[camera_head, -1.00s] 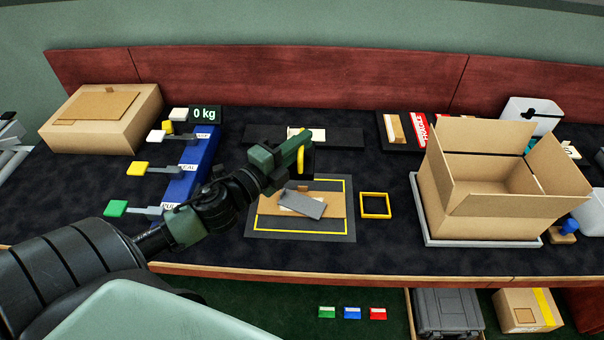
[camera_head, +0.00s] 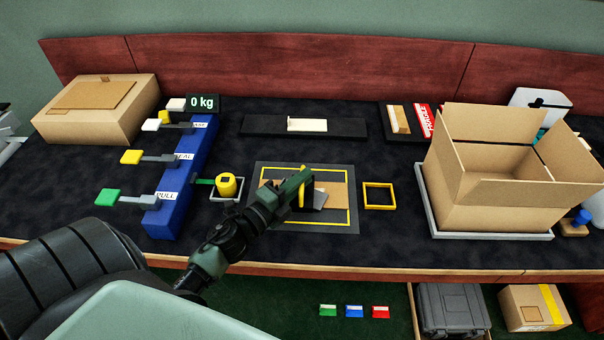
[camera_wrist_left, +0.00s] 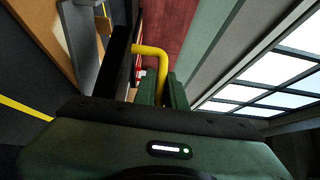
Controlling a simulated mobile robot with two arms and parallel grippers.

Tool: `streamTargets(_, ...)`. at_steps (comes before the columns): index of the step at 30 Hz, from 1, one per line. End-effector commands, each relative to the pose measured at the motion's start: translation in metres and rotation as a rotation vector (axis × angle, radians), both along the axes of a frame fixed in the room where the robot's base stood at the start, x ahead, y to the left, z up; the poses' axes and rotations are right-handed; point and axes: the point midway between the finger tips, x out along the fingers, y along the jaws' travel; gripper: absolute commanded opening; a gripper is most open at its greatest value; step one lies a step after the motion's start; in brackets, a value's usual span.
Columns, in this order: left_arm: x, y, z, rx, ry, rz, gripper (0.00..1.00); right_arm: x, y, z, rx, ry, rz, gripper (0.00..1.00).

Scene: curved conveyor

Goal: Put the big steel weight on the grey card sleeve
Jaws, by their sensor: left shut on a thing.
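My left gripper (camera_head: 299,183) is shut on the yellow handle of a dark block, which I take for the big steel weight (camera_head: 307,194). The handle's bar and the weight's dark side (camera_wrist_left: 119,60) show in the left wrist view. The grey card sleeve (camera_head: 319,199) lies on brown cardboard (camera_head: 335,188) inside the yellow outline of a dark mat (camera_head: 347,227). The gripper and weight hide much of the sleeve. The weight is over or beside the sleeve; I cannot tell whether they touch. My right gripper is not in view.
A yellow cylinder (camera_head: 227,185) stands on a small grey-rimmed tray left of the mat. A blue unit with levers (camera_head: 186,180) stands further left. A yellow square frame (camera_head: 379,196) lies right of the mat, then an open carton (camera_head: 475,205). A black strip (camera_head: 262,125) lies behind.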

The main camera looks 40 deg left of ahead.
Motion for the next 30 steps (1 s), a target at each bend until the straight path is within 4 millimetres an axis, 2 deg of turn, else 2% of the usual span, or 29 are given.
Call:
streamTargets(6, 0.001, 0.000, -0.023, -0.001, -0.007, 0.001, 0.00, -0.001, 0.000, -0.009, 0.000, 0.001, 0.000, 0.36)
streamTargets(19, 0.001, 0.000, -0.027, 0.000, -0.007, -0.002, 0.00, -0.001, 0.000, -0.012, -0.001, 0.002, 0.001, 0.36)
streamTargets(20, 0.000, 0.000, -0.031, 0.000, 0.001, 0.000, 0.17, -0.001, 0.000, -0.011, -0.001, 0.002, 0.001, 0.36)
streamTargets(21, 0.000, 0.000, -0.030, 0.000, 0.001, 0.000, 0.28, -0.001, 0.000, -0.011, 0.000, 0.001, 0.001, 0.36)
streamTargets(22, 0.000, 0.000, -0.030, 0.000, 0.001, 0.000, 0.33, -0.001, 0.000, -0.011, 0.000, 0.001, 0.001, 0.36)
streamTargets(30, 0.000, 0.000, -0.030, -0.001, 0.001, 0.001, 0.33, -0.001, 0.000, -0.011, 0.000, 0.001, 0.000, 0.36)
